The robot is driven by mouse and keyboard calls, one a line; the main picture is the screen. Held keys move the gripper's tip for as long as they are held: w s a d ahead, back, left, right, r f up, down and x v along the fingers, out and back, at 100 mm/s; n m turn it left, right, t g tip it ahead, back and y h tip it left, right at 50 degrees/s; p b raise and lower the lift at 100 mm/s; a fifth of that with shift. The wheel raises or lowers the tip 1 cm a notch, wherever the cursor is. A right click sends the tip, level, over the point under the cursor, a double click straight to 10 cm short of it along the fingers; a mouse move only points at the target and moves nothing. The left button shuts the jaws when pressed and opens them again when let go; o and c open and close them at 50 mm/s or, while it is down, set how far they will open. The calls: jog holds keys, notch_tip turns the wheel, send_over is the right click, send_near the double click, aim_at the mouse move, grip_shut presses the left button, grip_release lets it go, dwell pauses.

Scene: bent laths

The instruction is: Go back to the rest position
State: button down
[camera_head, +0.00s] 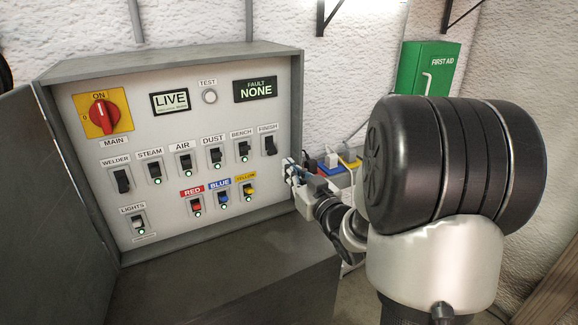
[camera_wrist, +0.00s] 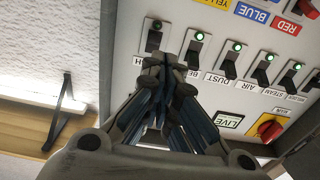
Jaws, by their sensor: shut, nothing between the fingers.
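My gripper (camera_head: 290,172) is shut and empty, just right of the control panel (camera_head: 165,245) and below the FINISH switch (camera_head: 270,146). In the wrist view, where the panel appears upside down, my shut fingertips (camera_wrist: 168,66) overlap the panel face between the FINISH switch (camera_wrist: 154,38) and the BENCH switch (camera_wrist: 195,52). I cannot tell whether they touch it. The main rotary switch (camera_head: 103,115) points to ON. The display (camera_head: 170,101) reads LIVE, and the fault display (camera_head: 256,89) reads NONE.
The open cabinet door (camera_head: 50,200) stands at the left. A dark ledge (camera_head: 230,270) lies below the panel. A green first-aid box (camera_head: 428,68) hangs on the white wall behind my arm. Coloured plugs (camera_head: 332,160) sit right of the cabinet, close to my gripper.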

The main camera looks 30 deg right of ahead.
dwell(0.4)
jog(key=s+a+f+g, duration=0.1)
jog(key=s+a+g, duration=0.3)
jog(key=s, duration=0.6)
jog(key=s+a+f+g, duration=0.2)
jog(key=s+a+g, duration=0.3)
jog(key=s+a, duration=0.4)
jog(key=s+a+f+g, duration=0.1)
jog(key=s+a+g, duration=0.3)
jog(key=s, duration=0.8)
jog(key=shift+a+f+g+y, duration=0.3)
jog(key=shift+a+f+g, duration=0.1)
jog(key=shift+a, duration=0.85)
jog(key=shift+r, duration=0.1)
